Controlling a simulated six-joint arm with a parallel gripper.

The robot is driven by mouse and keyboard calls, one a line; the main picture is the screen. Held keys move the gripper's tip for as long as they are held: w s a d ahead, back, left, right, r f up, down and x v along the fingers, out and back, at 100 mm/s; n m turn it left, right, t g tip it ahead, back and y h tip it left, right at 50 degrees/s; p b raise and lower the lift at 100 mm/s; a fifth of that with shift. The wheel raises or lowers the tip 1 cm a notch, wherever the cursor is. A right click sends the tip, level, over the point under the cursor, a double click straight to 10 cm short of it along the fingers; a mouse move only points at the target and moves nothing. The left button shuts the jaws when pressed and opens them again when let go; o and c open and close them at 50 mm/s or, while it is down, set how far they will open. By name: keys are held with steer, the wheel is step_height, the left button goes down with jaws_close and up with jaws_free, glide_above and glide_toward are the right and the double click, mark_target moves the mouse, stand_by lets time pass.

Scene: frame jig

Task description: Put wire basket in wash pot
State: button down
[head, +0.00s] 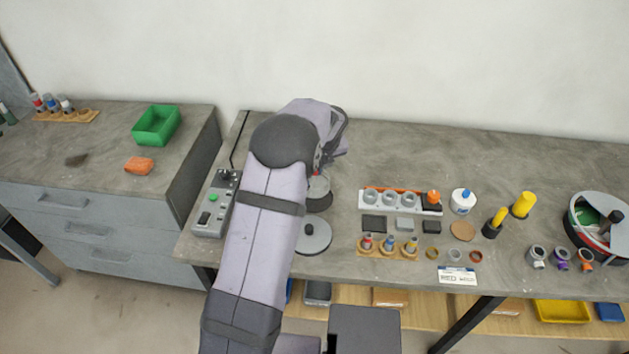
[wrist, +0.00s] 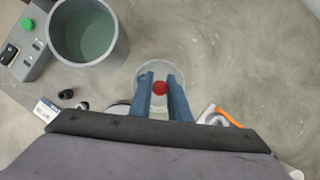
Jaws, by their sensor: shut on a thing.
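My gripper (wrist: 160,88) has its two blue fingers closed on a small red knob. Below the knob is a pale, round, see-through shape, which I take to be the wire basket (wrist: 141,77); in the head view a grey round body (head: 318,187) shows below my wrist, above a dark disc. I cannot tell whether it touches the disc. The wash pot (wrist: 121,48), a grey round pot with greenish liquid, stands open at the upper left of the wrist view, apart from the basket.
A control box (head: 214,203) with a green button stands beside the pot. A grey round lid (head: 313,236) lies near the table's front edge. A white holder (head: 391,199) and several small parts are to the right. Bare table lies behind the basket.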

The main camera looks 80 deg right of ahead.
step_height(320, 180, up, 5)
steer(key=shift+f+b, duration=0.15)
steer(key=shift+b, duration=0.25)
steer(key=shift+r, duration=0.2)
steer(key=shift+r+p, duration=0.1)
steer(key=shift+p, duration=0.2)
steer(key=shift+r+p, duration=0.55)
steer(key=shift+p, duration=0.2)
steer(key=shift+f, duration=0.1)
